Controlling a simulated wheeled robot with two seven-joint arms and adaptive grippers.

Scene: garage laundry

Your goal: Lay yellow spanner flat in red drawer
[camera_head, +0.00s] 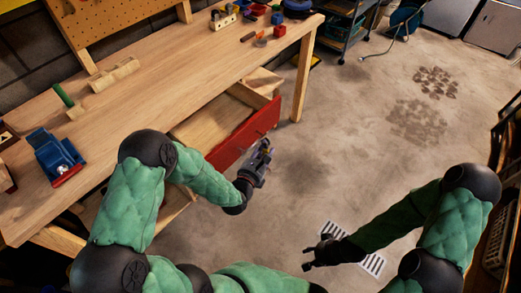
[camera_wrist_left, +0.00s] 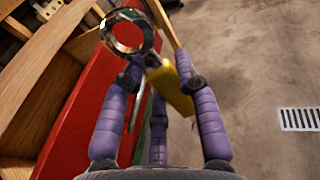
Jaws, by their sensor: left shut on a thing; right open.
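The red drawer (camera_head: 243,137) is pulled out from under the wooden workbench, its pale wooden inside open to the top. In the left wrist view its red front (camera_wrist_left: 88,92) runs up the left of centre. My left gripper (camera_head: 264,153) is just outside the drawer front, on its right side. It is shut on the yellow spanner (camera_wrist_left: 172,88), which shows a shiny ring end beyond the fingers and a yellow part between them. The spanner is tilted and partly hidden by the fingers. My right gripper (camera_head: 312,254) is open and empty above the floor, away from the drawer.
The workbench (camera_head: 180,60) carries a blue tool (camera_head: 55,153), a wooden block (camera_head: 114,75) and several small coloured items at the far end. A bench leg (camera_head: 303,80) stands beyond the drawer. A floor grate (camera_head: 372,264) lies near my right gripper. The concrete floor is mostly clear.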

